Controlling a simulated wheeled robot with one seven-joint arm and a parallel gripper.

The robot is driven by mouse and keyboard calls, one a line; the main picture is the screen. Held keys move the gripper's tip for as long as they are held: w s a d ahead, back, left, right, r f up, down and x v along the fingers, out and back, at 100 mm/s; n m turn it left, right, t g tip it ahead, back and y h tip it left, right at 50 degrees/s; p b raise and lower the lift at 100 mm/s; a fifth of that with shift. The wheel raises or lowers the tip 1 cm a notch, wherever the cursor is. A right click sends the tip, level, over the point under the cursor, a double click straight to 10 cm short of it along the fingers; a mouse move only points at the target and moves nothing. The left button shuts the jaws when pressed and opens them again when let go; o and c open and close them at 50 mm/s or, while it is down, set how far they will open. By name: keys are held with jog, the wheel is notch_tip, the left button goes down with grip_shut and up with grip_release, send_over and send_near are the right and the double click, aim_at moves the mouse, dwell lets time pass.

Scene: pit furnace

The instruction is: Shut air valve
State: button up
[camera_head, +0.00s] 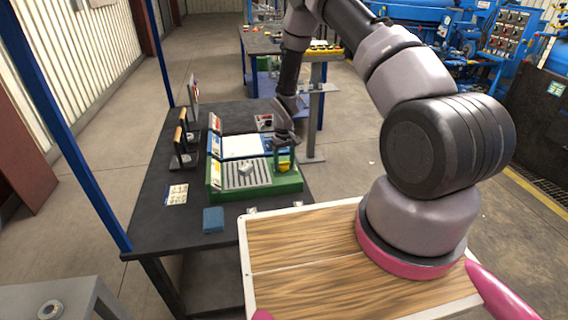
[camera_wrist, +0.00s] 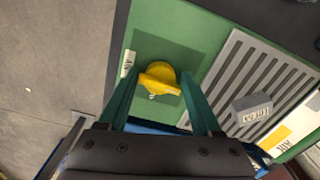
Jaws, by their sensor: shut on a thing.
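The air valve has a yellow handle (camera_wrist: 158,78) on a green panel (camera_wrist: 200,22). A label reading "AIR" lies beside it.
A slotted grey plate (camera_wrist: 262,75) with a grey block (camera_wrist: 252,108) is beside the valve. A grey post stand (camera_head: 313,130) is behind, right of the table.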

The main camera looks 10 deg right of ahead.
dwell(0.4)
jog(key=o, duration=1.1)
notch_tip(320, 180, up, 11)
jog(key=shift+f, duration=0.1)
